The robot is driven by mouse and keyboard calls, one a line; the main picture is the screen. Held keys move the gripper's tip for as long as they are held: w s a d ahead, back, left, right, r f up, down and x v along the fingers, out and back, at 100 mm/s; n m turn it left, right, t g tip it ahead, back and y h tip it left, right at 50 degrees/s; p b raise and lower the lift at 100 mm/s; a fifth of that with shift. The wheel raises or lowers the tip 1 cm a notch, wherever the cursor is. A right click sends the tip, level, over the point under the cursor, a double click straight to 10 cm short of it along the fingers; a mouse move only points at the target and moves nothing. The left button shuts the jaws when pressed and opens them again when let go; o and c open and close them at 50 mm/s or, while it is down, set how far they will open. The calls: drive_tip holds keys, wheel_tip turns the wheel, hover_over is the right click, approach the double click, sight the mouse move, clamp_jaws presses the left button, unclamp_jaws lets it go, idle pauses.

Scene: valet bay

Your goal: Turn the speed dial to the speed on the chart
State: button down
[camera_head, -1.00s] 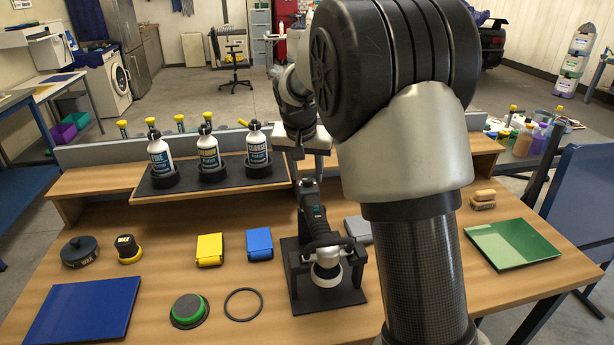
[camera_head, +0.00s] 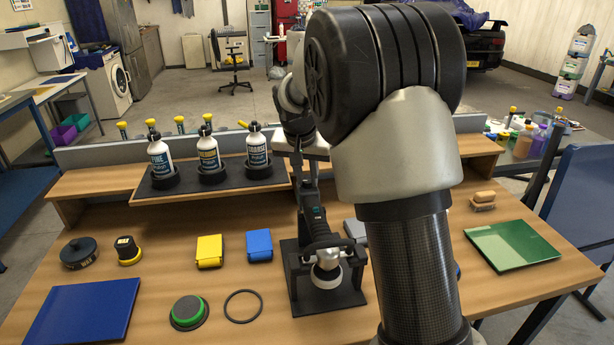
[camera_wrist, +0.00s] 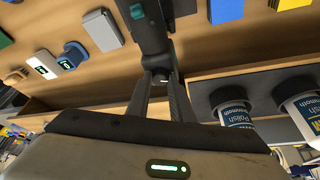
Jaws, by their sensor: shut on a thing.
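The black polisher (camera_head: 313,222) rests in its black stand (camera_head: 352,296) on the bench, with its white pad low at the front. In the wrist view its dark body (camera_wrist: 150,30) runs down from the top edge. My gripper (camera_head: 299,170) is at the polisher's rear end. In the wrist view my gripper (camera_wrist: 160,88) is shut on the small speed dial (camera_wrist: 160,77) at that end. The fingers cover most of the dial, and I cannot read its setting. I cannot make out a speed chart in either view.
A black tray (camera_head: 232,186) with three labelled bottles stands left of my gripper. Yellow (camera_head: 209,250) and blue (camera_head: 259,245) blocks, a green-edged pad (camera_head: 188,312) and a black ring (camera_head: 243,306) lie left of the stand. A green panel (camera_head: 512,245) lies right.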

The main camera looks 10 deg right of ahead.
drive_tip(key=m, duration=0.1)
drive_tip(key=m+h, duration=0.1)
drive_tip(key=m, duration=0.1)
drive_tip(key=shift+w+a+g+p, duration=0.1)
drive_tip(key=shift+a+g+p, duration=0.1)
drive_tip(key=shift+g+p, duration=0.1)
drive_tip(key=m+h+p, duration=0.1)
drive_tip(key=m, duration=0.2)
drive_tip(key=shift+w+r+g, duration=0.1)
drive_tip(key=shift+g, duration=0.3)
drive_tip(key=m+g+p, duration=0.1)
drive_tip(key=m+p, duration=0.1)
drive_tip(key=m, duration=0.1)
drive_tip(key=shift+w+a+h, duration=0.1)
drive_tip(key=shift+h, duration=0.2)
drive_tip(key=shift+m+g+p, duration=0.6)
drive_tip(key=shift+m+p, duration=0.15)
drive_tip(key=shift+m, duration=0.45)
drive_tip(key=c, duration=1.6)
unclamp_jaws()
drive_tip(key=shift+o, duration=0.2)
